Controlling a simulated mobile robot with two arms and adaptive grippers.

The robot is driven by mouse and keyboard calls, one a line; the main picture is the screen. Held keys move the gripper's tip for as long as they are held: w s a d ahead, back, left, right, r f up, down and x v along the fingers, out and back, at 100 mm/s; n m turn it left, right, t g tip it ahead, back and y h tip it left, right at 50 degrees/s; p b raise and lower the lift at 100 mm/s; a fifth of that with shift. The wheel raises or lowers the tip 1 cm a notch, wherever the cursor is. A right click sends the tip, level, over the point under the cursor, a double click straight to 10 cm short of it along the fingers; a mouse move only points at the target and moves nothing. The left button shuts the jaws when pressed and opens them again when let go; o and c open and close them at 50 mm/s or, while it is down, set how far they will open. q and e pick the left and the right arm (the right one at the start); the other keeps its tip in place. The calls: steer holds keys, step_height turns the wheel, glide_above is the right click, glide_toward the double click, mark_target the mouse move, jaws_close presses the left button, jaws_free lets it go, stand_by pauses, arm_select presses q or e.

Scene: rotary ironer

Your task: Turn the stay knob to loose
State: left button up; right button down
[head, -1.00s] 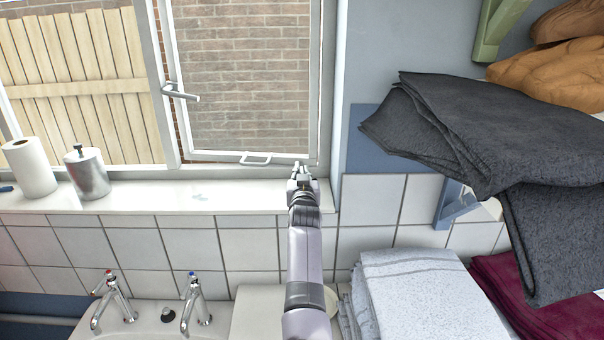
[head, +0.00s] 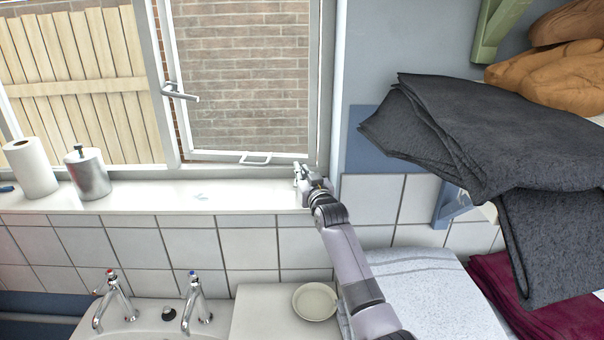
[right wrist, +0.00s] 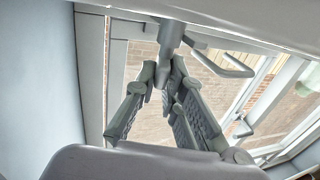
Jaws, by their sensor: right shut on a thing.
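The stay knob (right wrist: 170,38) shows in the right wrist view as a grey cylinder running down between my fingertips. My right gripper (right wrist: 162,75) is shut on it. In the head view my right gripper (head: 301,176) is at the right end of the window sill, just below the lower right corner of the window. The fingers hide the knob there, and I cannot tell how far it is turned. The window casement (head: 238,155) has a white loop handle (head: 255,159) on its bottom rail, left of the gripper. My left gripper is not in view.
A lever handle (head: 179,92) is on the window frame. A paper roll (head: 31,168) and a metal canister (head: 89,174) stand on the left sill (head: 150,196). Two taps and a round dish (head: 314,301) are below. Dark folded cloth (head: 470,130) overhangs at right, above white towels (head: 420,290).

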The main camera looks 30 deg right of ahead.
steer(key=shift+d+r+n+t+y+b, duration=0.3)
steer(key=shift+r+n+y+b, duration=0.25)
steer(key=shift+y+b, duration=0.35)
steer(key=shift+a+f+n, duration=0.1)
steer(key=shift+f+n, duration=0.1)
steer(key=shift+n, duration=0.05)
steer(key=shift+y, duration=0.4)
steer(key=shift+f, duration=0.15)
steer(key=c, duration=1.7)
jaws_free()
steer(key=shift+s+f, duration=0.1)
steer(key=shift+s, duration=0.05)
steer(key=shift+a+f, duration=0.1)
steer(key=s, duration=1.2)
steer(key=shift+a, duration=0.2)
steer(key=shift+w, duration=0.1)
